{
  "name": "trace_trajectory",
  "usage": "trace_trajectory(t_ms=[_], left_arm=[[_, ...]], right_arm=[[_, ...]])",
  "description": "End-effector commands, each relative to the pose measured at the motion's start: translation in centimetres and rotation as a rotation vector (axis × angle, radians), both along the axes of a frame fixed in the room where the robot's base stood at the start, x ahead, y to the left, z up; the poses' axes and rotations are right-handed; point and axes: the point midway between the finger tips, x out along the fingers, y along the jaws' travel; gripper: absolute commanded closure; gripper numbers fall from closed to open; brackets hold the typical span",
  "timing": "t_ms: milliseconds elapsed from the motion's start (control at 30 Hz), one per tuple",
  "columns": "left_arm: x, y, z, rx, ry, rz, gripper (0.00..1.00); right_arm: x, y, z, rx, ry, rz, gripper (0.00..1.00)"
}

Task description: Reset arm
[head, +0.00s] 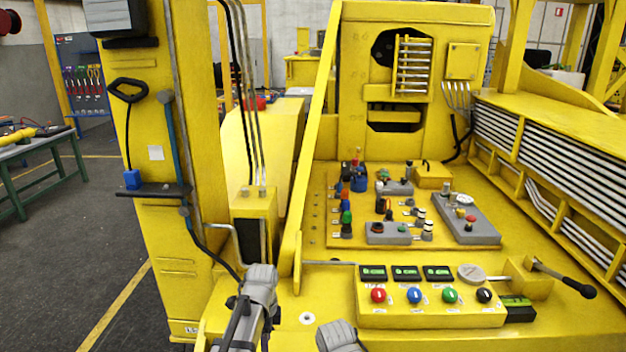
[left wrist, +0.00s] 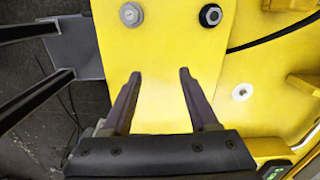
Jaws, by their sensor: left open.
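My left arm comes up from the bottom of the head view, in front of the yellow machine. In the left wrist view my left gripper (left wrist: 159,76) is open, with its two fingers apart and nothing between them. It is over a yellow panel (left wrist: 165,60) that has a silver bolt (left wrist: 131,14) and a dark bolt (left wrist: 210,15) beyond the fingertips. I cannot tell whether the fingers touch the panel. Only a grey piece of my right arm shows at the bottom of the head view; its gripper is out of the frame.
A control box (head: 430,305) with coloured buttons and a lever (head: 563,279) stand at the front right. Behind it is a panel (head: 405,232) with several knobs. A yellow column (head: 165,200) with hoses rises at left. A green-legged workbench (head: 40,150) stands far left, with open floor between.

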Motion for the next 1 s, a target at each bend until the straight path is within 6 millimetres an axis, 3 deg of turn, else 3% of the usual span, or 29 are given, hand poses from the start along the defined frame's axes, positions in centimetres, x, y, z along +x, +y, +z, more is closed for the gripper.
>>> trace_trajectory(t_ms=[33,200,500,700,1000], left_arm=[[-2.3,-1.1,-0.8,0.007,-0.001,0.092,0.40],[-7.5,-3.8,-2.1,0.038,-0.015,0.461,0.40],[-14.6,-6.5,-3.7,0.079,-0.058,0.995,0.40],[-16.4,-7.0,-4.0,0.089,-0.074,1.151,0.40],[-16.4,-7.1,-4.0,0.089,-0.077,1.175,0.40]], right_arm=[[0.0,0.0,-0.8,0.000,0.000,0.000,1.00],[0.0,0.0,-2.1,0.000,0.000,0.001,1.00],[0.0,0.0,-3.8,-0.001,0.000,0.002,1.00],[0.0,0.0,-4.1,-0.001,0.000,0.003,1.00],[0.0,0.0,-4.1,-0.001,0.000,0.003,1.00]])
